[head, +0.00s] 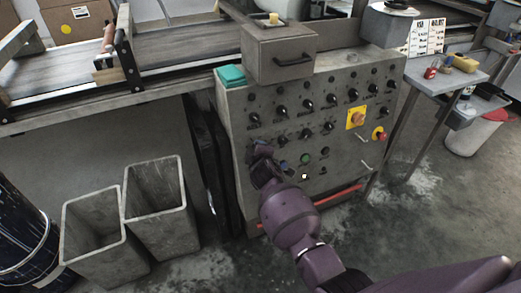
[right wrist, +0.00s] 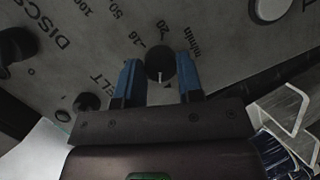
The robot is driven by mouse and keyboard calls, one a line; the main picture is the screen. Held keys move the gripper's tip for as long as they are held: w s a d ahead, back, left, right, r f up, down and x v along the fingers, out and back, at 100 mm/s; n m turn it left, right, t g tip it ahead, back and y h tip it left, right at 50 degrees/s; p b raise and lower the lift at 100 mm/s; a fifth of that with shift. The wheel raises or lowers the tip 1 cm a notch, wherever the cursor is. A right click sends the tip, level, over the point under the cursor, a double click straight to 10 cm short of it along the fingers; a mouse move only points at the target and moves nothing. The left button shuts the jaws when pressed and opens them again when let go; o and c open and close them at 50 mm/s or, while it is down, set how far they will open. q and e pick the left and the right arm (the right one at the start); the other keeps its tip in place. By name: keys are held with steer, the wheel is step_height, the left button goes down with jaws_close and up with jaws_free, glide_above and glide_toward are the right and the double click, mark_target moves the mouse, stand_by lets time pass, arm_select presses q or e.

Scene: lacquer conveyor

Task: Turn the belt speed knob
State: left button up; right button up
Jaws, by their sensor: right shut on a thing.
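The belt speed knob (right wrist: 160,64) is a round black knob with a light pointer line, beside printed "BELT", "m/min" and number marks in the right wrist view. The grey control panel (head: 237,112) carries rows of black knobs. My right gripper (head: 259,152) reaches its lower left part, and hides the held knob in the head view. In the right wrist view, its two blue fingers (right wrist: 159,66) stand on either side of the knob and are shut on it. My left gripper is not in view.
Other black knobs (right wrist: 87,102) sit close by on the panel. A yellow-backed switch (head: 356,118) and a red button (head: 380,134) are at its right. A red bar (head: 338,195) runs along its base. Grey bins (head: 160,206) stand at left, below the conveyor (head: 180,42).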

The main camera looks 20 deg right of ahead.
steer(key=shift+r+m+y+p, duration=0.35)
steer(key=shift+m+p, duration=0.3)
steer(key=shift+m, duration=0.45)
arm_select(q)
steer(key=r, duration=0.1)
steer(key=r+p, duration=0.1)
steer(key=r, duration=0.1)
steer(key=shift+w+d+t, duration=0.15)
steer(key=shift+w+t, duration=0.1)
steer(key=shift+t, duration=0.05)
arm_select(e)
steer(key=m, duration=0.1)
steer(key=m+y, duration=0.1)
steer(key=shift+d+f+m+g, duration=0.1)
steer(key=shift+f+m+g, duration=0.1)
steer(key=shift+m+g, duration=0.15)
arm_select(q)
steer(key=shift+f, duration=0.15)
arm_select(e)
steer(key=shift+f, duration=0.1)
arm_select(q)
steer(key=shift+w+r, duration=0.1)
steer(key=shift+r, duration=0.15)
arm_select(e)
steer(key=o, duration=0.9)
